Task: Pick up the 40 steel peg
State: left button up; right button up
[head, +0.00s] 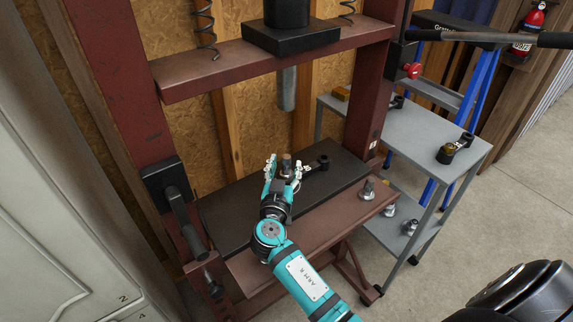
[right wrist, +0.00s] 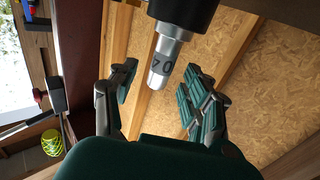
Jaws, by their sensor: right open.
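A steel peg (head: 286,162) stands on the dark plate of the press bed, between the fingers of my right gripper (head: 283,168). The right gripper is open, with a gap visible on each side of the peg. My left gripper is not in view.
A dark ring with a handle (head: 318,163) lies just right of the peg. The press ram (head: 287,88) hangs above. Another peg (head: 367,190) stands on the red bed's right end. A grey cart (head: 425,140) is at right; the red press columns flank the bed.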

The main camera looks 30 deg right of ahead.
jog(key=x, duration=0.2)
jog(key=shift+w+d, duration=0.25)
jog(key=shift+w, duration=0.05)
jog(key=shift+a, duration=0.1)
grip_shut()
dwell(0.4)
